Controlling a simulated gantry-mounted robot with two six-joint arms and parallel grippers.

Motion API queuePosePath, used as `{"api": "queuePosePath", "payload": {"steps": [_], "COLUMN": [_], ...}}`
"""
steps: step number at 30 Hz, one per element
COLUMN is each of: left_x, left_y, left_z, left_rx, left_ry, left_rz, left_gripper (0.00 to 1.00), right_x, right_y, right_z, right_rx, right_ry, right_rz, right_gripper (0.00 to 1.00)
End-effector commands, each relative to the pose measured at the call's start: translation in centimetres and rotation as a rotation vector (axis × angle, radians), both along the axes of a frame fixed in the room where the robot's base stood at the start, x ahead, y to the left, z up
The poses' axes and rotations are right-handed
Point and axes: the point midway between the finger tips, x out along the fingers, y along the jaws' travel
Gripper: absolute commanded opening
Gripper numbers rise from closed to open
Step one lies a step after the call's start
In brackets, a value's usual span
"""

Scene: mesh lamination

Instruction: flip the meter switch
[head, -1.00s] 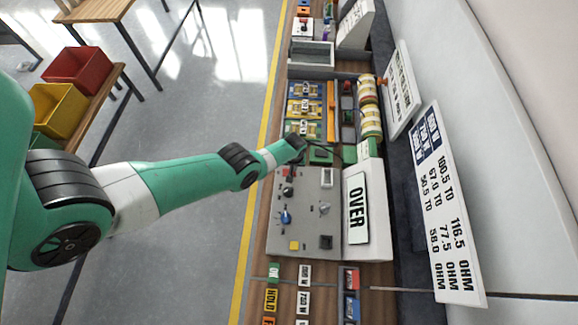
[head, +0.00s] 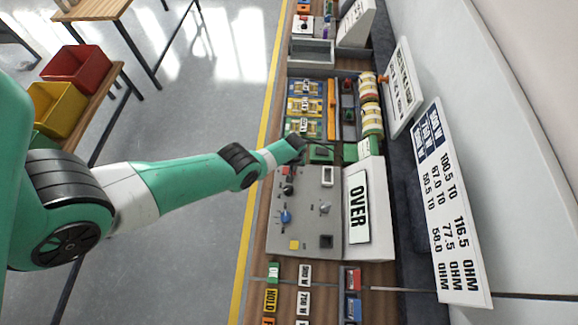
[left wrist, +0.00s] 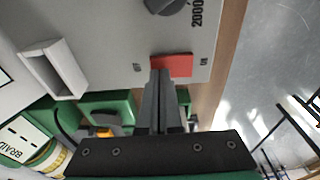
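Which way the switch is tipped is hard to tell. My left gripper (head: 298,152) is over the panel's far end in the head view. In the left wrist view its fingers (left wrist: 160,75) are together and empty, the tips at the switch's edge, covering part of it; contact cannot be made out. My right gripper is out of view.
The panel carries a blue knob (head: 286,217), a silver knob (head: 325,209), a yellow block (head: 294,244) and a white-rimmed socket (left wrist: 54,69). Beyond the gripper is a tray with green, blue and yellow parts (head: 304,107) and coiled rolls (head: 371,117). Label blocks (head: 304,275) lie at the near end.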

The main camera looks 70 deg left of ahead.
Motion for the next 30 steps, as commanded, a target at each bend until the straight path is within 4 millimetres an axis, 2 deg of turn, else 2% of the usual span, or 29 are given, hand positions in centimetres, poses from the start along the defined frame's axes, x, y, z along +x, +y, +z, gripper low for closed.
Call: {"api": "queuePosePath", "payload": {"steps": [5,10,30], "left_x": [0.0,0.0,0.0], "left_y": [0.0,0.0,0.0], "left_z": [-0.4,0.4,6.7], "left_rx": [0.000,0.000,0.000], "left_ry": [0.001,0.001,0.000], "left_rz": [0.000,0.000,0.000], "left_gripper": [0.00,0.00,0.00], "right_x": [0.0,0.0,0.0], "right_y": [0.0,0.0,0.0], "right_z": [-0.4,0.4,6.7], "right_rx": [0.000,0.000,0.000], "right_ry": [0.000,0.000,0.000], "right_rz": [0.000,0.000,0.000], "right_gripper": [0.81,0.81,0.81]}}
